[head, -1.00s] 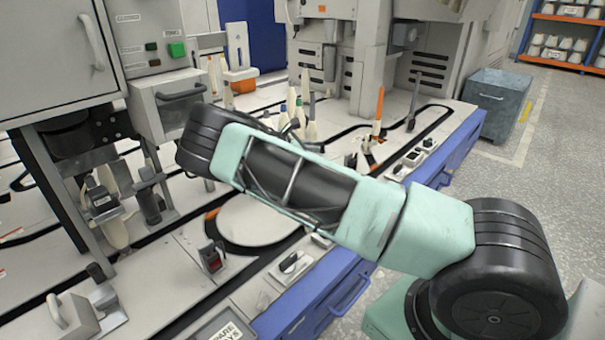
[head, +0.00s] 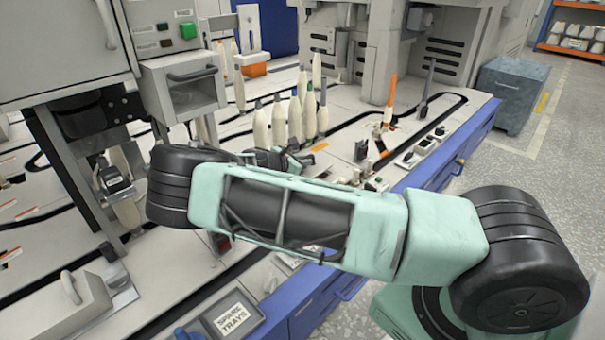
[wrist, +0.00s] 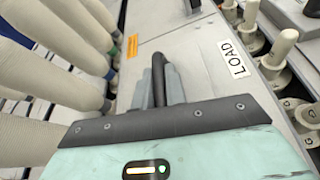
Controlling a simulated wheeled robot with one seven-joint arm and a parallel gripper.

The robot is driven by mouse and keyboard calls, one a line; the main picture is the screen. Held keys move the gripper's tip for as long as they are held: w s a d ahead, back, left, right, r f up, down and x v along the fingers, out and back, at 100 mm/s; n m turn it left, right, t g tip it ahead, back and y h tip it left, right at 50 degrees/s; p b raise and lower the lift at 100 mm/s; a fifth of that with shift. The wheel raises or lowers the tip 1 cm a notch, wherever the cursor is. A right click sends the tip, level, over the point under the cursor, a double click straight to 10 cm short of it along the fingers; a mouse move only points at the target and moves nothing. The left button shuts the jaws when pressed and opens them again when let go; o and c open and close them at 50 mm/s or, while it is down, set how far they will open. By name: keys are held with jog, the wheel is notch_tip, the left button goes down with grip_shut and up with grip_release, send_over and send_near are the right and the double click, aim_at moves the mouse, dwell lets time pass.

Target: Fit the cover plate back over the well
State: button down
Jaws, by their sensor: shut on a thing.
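My gripper (wrist: 158,90) is low over the pale deck, beside a row of cream bobbins (head: 294,122). In the wrist view its two grey fingers are shut on a narrow dark bar (wrist: 158,70). I cannot tell whether this bar is the cover plate's handle; my gripper hides what lies below it. In the head view my arm covers most of the gripper. I cannot make out the well.
Cream bobbins (wrist: 45,50) stand close on the gripper's left in the wrist view. A LOAD label (wrist: 237,58) and several pegs (wrist: 283,42) are at its right. A SPARE TRAYS sign (head: 232,318) is at the front edge. An orange-tipped spindle (head: 391,92) stands farther back.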

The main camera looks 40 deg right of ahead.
notch_tip(320, 180, down, 3)
jog(key=shift+b, duration=0.6)
jog(key=c, duration=1.4)
grip_release()
jog(key=shift+f, duration=0.1)
jog(key=shift+c, duration=0.2)
